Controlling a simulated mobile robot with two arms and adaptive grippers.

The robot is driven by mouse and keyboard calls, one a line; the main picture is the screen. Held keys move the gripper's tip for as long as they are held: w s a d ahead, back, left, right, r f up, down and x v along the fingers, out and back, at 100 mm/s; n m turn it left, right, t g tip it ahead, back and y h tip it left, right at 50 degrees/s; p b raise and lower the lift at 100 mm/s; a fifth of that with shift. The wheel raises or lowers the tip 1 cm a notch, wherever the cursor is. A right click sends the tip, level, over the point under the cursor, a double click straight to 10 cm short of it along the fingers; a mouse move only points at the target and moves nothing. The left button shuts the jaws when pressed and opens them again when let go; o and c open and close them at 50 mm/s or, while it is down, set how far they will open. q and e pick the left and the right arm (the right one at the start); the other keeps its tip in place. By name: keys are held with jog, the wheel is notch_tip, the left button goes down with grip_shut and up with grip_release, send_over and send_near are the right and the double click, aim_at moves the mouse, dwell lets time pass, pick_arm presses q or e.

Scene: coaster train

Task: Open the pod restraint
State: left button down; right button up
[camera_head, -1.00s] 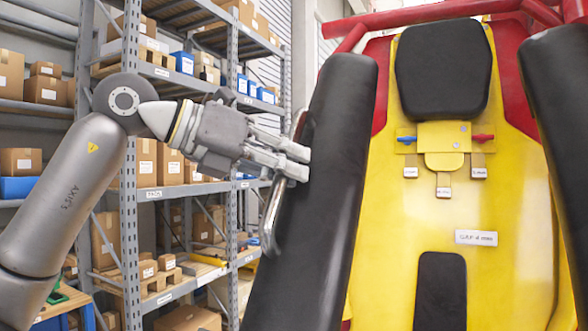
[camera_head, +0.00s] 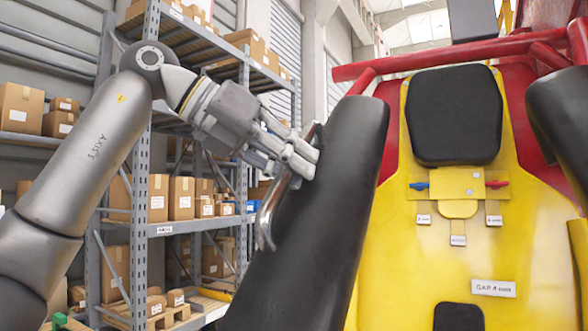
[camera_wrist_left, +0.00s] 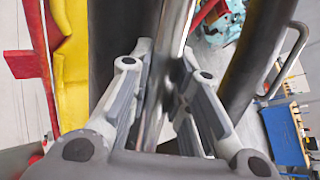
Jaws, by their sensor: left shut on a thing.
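The pod restraint shows as a long black padded bar (camera_head: 325,210) at the left side of the yellow seat (camera_head: 400,270) in the head view. It leans, its lower end to the left. A shiny metal handle (camera_head: 267,218) runs along its outer left side. My left gripper (camera_head: 298,160) comes in from the left and is shut on this handle, near its upper part. In the left wrist view the handle (camera_wrist_left: 172,30) passes between the gripper's fingers (camera_wrist_left: 165,95). A second black padded bar (camera_head: 560,120) stands at the right edge. My right gripper is out of view.
A black headrest (camera_head: 455,115) and a small latch panel (camera_head: 458,185) with blue and red tabs sit on the seat. Red tubes (camera_head: 440,58) cross above it. Shelves with cardboard boxes (camera_head: 155,198) stand behind my left arm.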

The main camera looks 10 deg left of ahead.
pick_arm(q)
jog(key=shift+r, duration=0.1)
dwell(0.3)
jog(key=c, duration=1.3)
grip_release()
jog(key=shift+a, duration=0.1)
jog(key=v, duration=1.2)
jog(key=shift+c, duration=0.4)
